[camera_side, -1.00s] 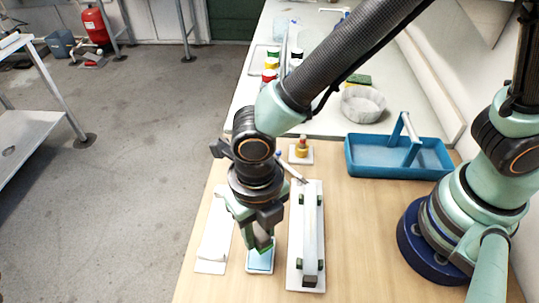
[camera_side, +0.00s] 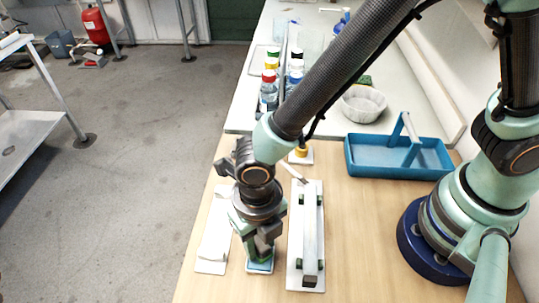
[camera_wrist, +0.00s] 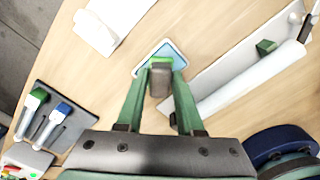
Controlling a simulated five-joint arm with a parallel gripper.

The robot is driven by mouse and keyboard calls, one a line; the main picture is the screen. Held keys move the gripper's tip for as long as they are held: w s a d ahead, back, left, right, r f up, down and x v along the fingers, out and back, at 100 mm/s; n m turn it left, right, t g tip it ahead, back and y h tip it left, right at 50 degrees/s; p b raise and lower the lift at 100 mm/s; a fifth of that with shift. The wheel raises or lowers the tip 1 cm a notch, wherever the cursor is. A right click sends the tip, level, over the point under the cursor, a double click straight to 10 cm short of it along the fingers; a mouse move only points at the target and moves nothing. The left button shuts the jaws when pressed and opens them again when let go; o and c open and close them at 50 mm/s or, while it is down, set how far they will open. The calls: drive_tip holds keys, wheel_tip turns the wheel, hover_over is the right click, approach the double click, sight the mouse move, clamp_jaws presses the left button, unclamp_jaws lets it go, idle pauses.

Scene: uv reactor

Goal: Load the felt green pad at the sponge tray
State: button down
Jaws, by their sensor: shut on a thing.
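My gripper (camera_side: 259,257) points down and is shut on the felt green pad (camera_wrist: 162,62). In the wrist view the pad has a green end and a grey body between my fingertips (camera_wrist: 161,80). The sponge tray (camera_side: 260,269) is small, with a white rim and a light blue inside. It also shows in the wrist view (camera_wrist: 178,58), just beyond the pad. In the side view my fingers are directly over the tray and hide most of it. I cannot tell whether the pad touches the tray.
A long white rack with a bar (camera_side: 308,240) stands close right of the tray. A white holder (camera_side: 214,238) lies to the left. A blue caddy (camera_side: 398,158) is at the back right. Brushes on a dark mat (camera_wrist: 58,115) show in the wrist view.

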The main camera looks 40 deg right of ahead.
sight(260, 243)
drive_tip(key=shift+f, duration=0.6)
idle(1.6)
drive_tip(key=shift+r, duration=0.15)
drive_tip(key=shift+r, duration=3.45)
drive_tip(key=w+d+r+m, duration=0.3)
drive_tip(key=w+d+m, duration=0.2)
drive_tip(key=d+m, duration=0.3)
drive_tip(key=w+d+r+m, duration=0.2)
drive_tip(key=w+d+m, duration=0.35)
drive_tip(key=m, duration=0.45)
drive_tip(key=d+r+m, duration=0.2)
drive_tip(key=d+m, duration=0.5)
drive_tip(key=m, duration=0.1)
drive_tip(key=w+d+r+m, duration=0.1)
drive_tip(key=d+r+m, duration=0.1)
drive_tip(key=d+m, duration=0.6)
drive_tip(key=shift+r+m, duration=0.4)
drive_tip(key=shift+m, duration=0.2)
